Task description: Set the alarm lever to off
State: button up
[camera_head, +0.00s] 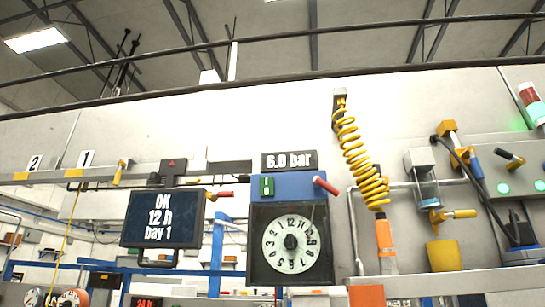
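No label in view names an alarm lever, so I cannot tell which handle it is. A red-handled lever (326,185) sticks out at the right of the blue box above the dial. Another red-handled lever (219,195) sits right of the dark screen. Yellow levers show at the far left (120,171), at the glass cylinder (460,213) and at the pipe by the screen (191,181). My gripper is not in view.
The screen (160,219) reads "OK 12 h bay 1". A sign (288,161) reads "6.0 bar" above the round dial (290,243). A yellow coiled hose (359,155) hangs right of it. A yellow cup (443,255) and a red-and-green stack light (531,98) are at right.

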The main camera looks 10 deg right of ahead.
aim_at(503, 153)
jog(key=z, duration=1.5)
jog(key=l, duration=0.05)
